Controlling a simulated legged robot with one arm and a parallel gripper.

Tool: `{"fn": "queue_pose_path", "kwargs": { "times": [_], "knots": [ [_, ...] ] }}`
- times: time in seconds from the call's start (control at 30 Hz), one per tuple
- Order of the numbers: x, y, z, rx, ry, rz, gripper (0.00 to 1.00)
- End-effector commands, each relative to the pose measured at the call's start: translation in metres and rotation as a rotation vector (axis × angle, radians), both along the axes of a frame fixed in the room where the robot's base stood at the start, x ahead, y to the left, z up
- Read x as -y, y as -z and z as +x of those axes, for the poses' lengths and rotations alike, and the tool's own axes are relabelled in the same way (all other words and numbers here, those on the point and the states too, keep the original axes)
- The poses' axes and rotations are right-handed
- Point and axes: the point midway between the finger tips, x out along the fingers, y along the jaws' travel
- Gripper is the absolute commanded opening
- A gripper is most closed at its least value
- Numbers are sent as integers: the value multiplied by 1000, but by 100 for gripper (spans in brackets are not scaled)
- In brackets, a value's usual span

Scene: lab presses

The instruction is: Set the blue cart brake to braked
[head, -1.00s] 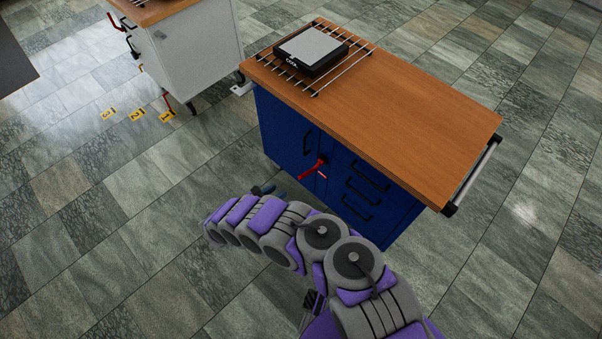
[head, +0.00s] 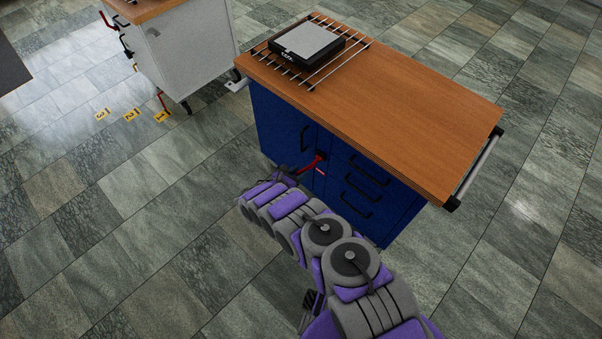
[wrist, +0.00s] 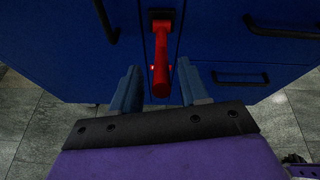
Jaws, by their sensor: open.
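The blue cart (head: 285,128) has a wooden top and stands in the middle of the head view. A red brake lever (head: 311,165) sits on its front, between the door and the drawers. In the wrist view the red lever (wrist: 161,60) hangs down from a black mount, its rounded end toward me. My gripper (wrist: 160,84) is open, with one blue-grey finger on each side of the lever's lower end. I see gaps between the fingers and the lever. In the head view my gripper (head: 285,172) is close to the lever and partly hidden by my arm.
A scale (head: 307,43) rests on a rack (head: 333,68) on the cart top. A white cart (head: 190,50) stands at the back left, with yellow numbered floor markers (head: 131,114) near it. Black drawer handles (head: 362,190) stick out right of the lever.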

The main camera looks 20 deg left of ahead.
Motion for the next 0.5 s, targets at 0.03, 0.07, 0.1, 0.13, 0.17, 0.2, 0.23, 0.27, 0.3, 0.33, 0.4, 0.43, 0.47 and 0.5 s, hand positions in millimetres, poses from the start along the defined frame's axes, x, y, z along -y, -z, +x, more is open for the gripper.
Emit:
{"fn": "queue_pose_path", "kwargs": {
  "times": [0.03, 0.07, 0.1, 0.13, 0.17, 0.2, 0.23, 0.27, 0.3, 0.33, 0.4, 0.43, 0.47, 0.5],
  "knots": [
    [2, 3, 5, 0, 1, 0, 44],
    [3, 4, 7, 0, 1, 0, 44],
    [4, 5, 10, 1, 1, 2, 44],
    [4, 5, 11, 1, 0, 2, 44],
    [5, 6, 12, 1, 0, 2, 44],
    [5, 6, 14, 1, -1, 3, 44],
    [5, 6, 14, 0, -1, 2, 44],
    [5, 6, 14, 0, -1, 2, 44],
    [5, 6, 15, 0, -1, 2, 44],
    [5, 6, 15, 0, -1, 2, 44],
    [5, 6, 15, 0, -2, 1, 44],
    [5, 6, 15, 0, -1, 0, 44],
    [5, 6, 15, 0, -1, 0, 44],
    [5, 6, 15, 0, -1, 0, 43]
  ]
}}
